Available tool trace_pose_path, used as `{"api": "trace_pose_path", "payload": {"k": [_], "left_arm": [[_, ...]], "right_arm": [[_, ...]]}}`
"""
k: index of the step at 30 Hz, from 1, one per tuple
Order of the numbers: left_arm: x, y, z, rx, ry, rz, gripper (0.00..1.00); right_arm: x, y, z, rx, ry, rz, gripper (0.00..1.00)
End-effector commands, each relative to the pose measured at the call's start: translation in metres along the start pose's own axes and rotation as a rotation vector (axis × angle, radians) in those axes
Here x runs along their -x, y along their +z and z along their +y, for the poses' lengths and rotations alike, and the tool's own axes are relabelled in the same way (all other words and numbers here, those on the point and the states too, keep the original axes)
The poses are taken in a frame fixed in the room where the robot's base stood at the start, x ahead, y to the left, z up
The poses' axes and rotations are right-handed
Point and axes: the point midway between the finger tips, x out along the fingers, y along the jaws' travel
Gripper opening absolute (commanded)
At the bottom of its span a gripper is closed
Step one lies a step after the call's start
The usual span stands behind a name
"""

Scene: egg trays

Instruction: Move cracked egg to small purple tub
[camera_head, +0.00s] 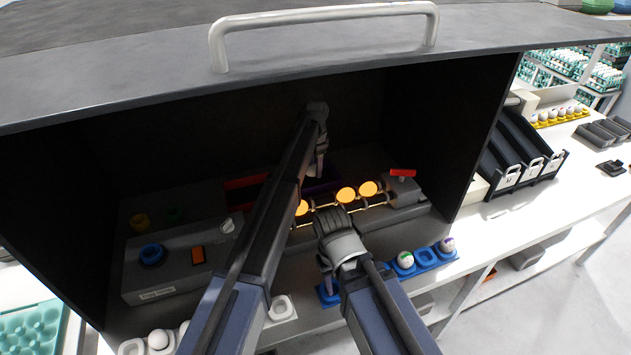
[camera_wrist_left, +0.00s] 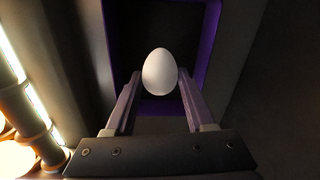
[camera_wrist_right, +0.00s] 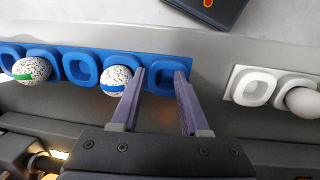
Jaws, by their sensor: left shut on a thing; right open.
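A plain white egg (camera_wrist_left: 159,72) is held between the fingertips of my left gripper (camera_wrist_left: 158,85), over the purple tub (camera_wrist_left: 208,45) in the left wrist view. No crack can be made out on its visible side. In the head view my left gripper (camera_head: 319,165) is deep inside the dark cabinet, above the purple tub (camera_head: 322,187); the egg is not clear there. My right gripper (camera_wrist_right: 160,82) is open and empty over the blue egg holder (camera_wrist_right: 82,68), its left finger close to a speckled egg with a blue mark (camera_wrist_right: 115,80).
Orange glowing lights (camera_head: 346,195) line the rollers in front of the purple tub. A red tub (camera_head: 245,182) lies left of it. A grey control box (camera_head: 175,265) with a blue knob stands at left. A white egg holder (camera_wrist_right: 255,87) sits beside the blue one. The cabinet hood (camera_head: 330,85) overhangs my arms.

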Motion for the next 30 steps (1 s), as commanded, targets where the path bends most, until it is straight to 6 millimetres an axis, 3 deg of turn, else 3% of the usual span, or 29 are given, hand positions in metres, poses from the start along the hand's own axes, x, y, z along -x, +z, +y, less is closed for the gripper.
{"api": "trace_pose_path", "payload": {"k": [30], "left_arm": [[-0.015, 0.000, 0.001, 0.000, 0.000, 0.000, 0.39]], "right_arm": [[-0.015, -0.001, -0.002, 0.000, 0.000, 0.000, 0.45]]}}
